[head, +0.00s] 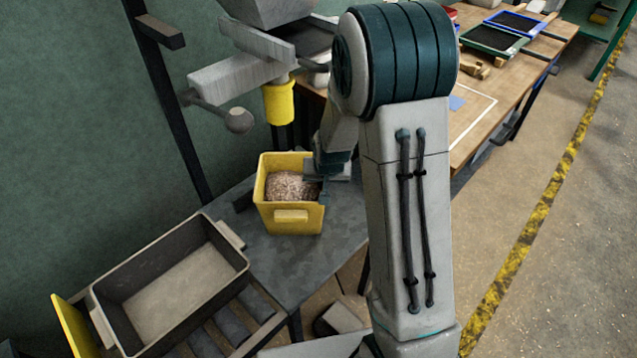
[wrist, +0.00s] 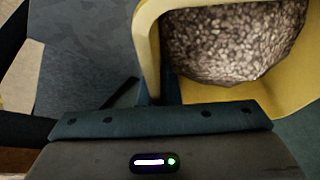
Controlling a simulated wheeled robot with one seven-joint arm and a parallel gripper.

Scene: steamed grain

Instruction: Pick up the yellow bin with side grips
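The yellow bin (head: 290,222) stands upright on a grey metal table and holds a heap of brown grain (head: 287,187). A raised yellow grip shows on its front wall. My gripper (head: 325,192) is at the bin's right rim, pointing down, and partly covers that side. In the wrist view, the yellow bin (wrist: 149,42) fills the upper right, with the grain (wrist: 235,45) inside. The rim and wall run close to the palm there. The fingers are mostly hidden, so I cannot tell whether they are open or shut on the wall.
A grey machine with a yellow spout (head: 279,102) hangs above and behind the bin. The grey table (head: 338,240) is clear beside the bin.

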